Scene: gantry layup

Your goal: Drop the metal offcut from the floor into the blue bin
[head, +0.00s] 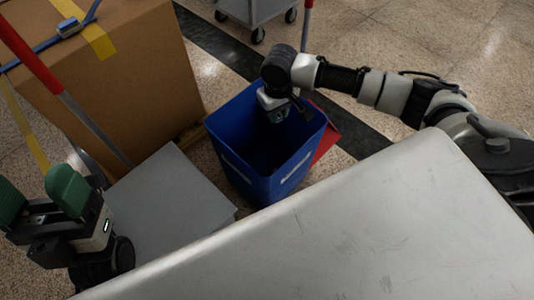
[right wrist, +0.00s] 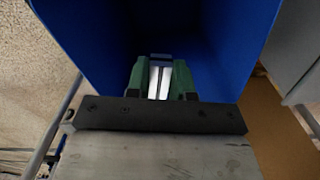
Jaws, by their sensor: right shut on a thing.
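The blue bin (head: 245,172) stands open on the floor in the middle of the head view. Its blue walls (right wrist: 75,30) also fill the upper part of the right wrist view. My right gripper (head: 277,112) points down over the bin's mouth. In the right wrist view its green fingers (right wrist: 161,75) are shut on the metal offcut (right wrist: 159,82), a bright, shiny strip. The offcut cannot be made out in the head view. My left gripper (head: 40,192) is at the left, with its green fingers apart and nothing between them.
A large grey surface (head: 370,230) fills the front right. A cardboard box (head: 130,85) stands at the back left, with a grey flat panel (head: 165,205) before it. A red thing (head: 327,142) is beside the bin. A grey cart (head: 255,10) stands behind.

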